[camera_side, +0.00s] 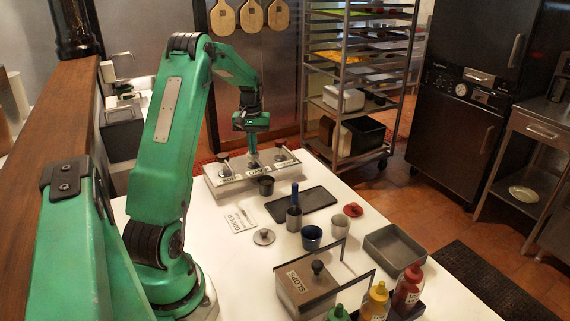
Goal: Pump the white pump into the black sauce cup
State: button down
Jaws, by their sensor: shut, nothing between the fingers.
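A metal pump station (215,190) with several labelled pumps stands at the far end of the white table. A left pump head (223,157) and a right pump head (280,144) show. The middle pump (254,166) is partly hidden under my gripper. My gripper (253,153) is shut and empty, pointing down right over the middle pump; I cannot tell whether it touches it. The labels are too small to read surely, and I cannot tell which pump is the white one. The black sauce cup (266,187) stands upright on the table in front of the middle pump.
A labelled lidded box (306,289), sauce bottles (407,287) and a grey bin (394,247) fill the front right.

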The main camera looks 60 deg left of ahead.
jog(key=shift+r, duration=1.7)
jog(key=shift+r, duration=0.15)
notch_tip(320, 180, up, 6)
jog(key=shift+f, duration=0.15)
dwell(0.6)
